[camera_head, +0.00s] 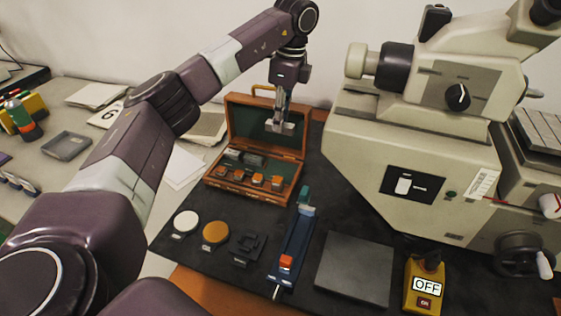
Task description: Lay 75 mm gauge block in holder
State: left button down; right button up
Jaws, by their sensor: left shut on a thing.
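My left gripper (282,118) points down over the open wooden case, in front of its green-lined lid. It is shut on a small grey metal block (287,128), held crosswise above the case. This looks like the gauge block, but no size marking is readable. The long blue holder (294,240) lies on the dark mat, in front and to the right of the case. It has a teal piece (305,194) at its far end and an orange piece (286,262) near its front end. The gripper is apart from the holder. My right gripper is not in view.
The wooden case (249,190) holds several orange-marked pieces. A white disc (186,221), an amber disc (215,233) and a black stand (247,247) lie left of the holder. A grey plate (354,268), a yellow switch box (424,284) and a large machine (405,150) stand right.

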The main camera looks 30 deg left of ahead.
pick_arm(q)
jog(key=p, duration=0.2)
send_over(279, 169)
jog(key=f, duration=1)
jog(key=shift+w+d+f, duration=0.1)
jog(key=shift+d, duration=0.1)
notch_tip(279, 169, down, 3)
jog(key=shift+p, duration=0.45)
jog(key=shift+f, duration=0.2)
jog(key=shift+f, duration=0.1)
jog(key=shift+f, duration=0.15)
jog(key=c, duration=1.8)
grip_release()
